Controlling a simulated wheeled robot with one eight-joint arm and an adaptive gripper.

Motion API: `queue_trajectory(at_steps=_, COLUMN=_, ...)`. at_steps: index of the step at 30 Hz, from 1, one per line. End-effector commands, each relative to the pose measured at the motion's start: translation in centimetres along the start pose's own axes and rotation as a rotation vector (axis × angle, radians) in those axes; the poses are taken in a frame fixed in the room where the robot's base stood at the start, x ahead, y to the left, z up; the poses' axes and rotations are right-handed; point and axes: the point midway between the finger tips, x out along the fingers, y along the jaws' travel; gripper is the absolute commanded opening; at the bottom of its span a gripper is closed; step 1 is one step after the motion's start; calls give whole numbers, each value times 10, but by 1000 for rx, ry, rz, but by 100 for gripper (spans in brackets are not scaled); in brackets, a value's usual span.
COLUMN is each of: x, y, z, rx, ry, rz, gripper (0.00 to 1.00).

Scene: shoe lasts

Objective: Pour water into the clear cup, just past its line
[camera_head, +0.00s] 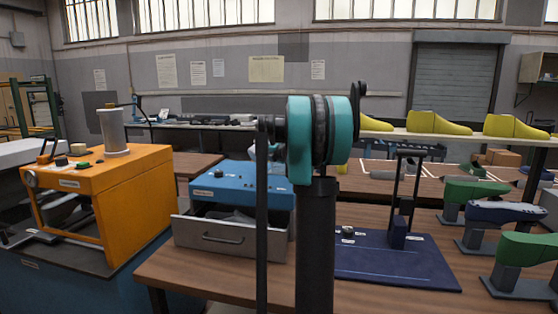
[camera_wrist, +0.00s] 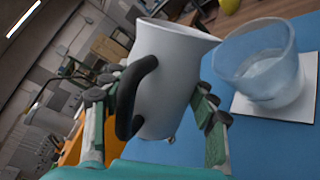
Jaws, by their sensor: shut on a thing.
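A white jug (camera_wrist: 172,75) with a black handle (camera_wrist: 130,100) fills the middle of the wrist view. My gripper (camera_wrist: 155,112) is shut on it, with a finger on each side of its body. The jug's spout points right, close to the clear cup's rim in the picture. The clear cup (camera_wrist: 235,60) stands on a white square mat (camera_wrist: 303,100) on a blue surface (camera_wrist: 265,145). Pale content shows low in the cup; its line cannot be made out. I see no stream between jug and cup. In the head view my arm hides jug, cup and gripper.
In the head view, a blue machine (camera_head: 230,180) stands behind an open grey drawer (camera_head: 222,237). An orange machine (camera_head: 110,185) is at left. A dark blue stand (camera_head: 400,265) and green shoe lasts (camera_head: 475,192) are at right on the wooden table (camera_head: 190,275).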

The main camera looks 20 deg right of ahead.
Motion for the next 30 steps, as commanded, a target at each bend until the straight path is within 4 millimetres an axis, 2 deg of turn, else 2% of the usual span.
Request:
queue_trajectory(at_steps=6, x=-1, y=5, z=3, rx=-152, ry=-20, rz=0, gripper=21)
queue_trajectory(at_steps=12, x=-2, y=6, z=5, rx=-229, ry=-31, rz=0, gripper=21)
queue_trajectory(at_steps=30, x=-2, y=7, z=5, rx=-236, ry=-31, rz=0, gripper=21)
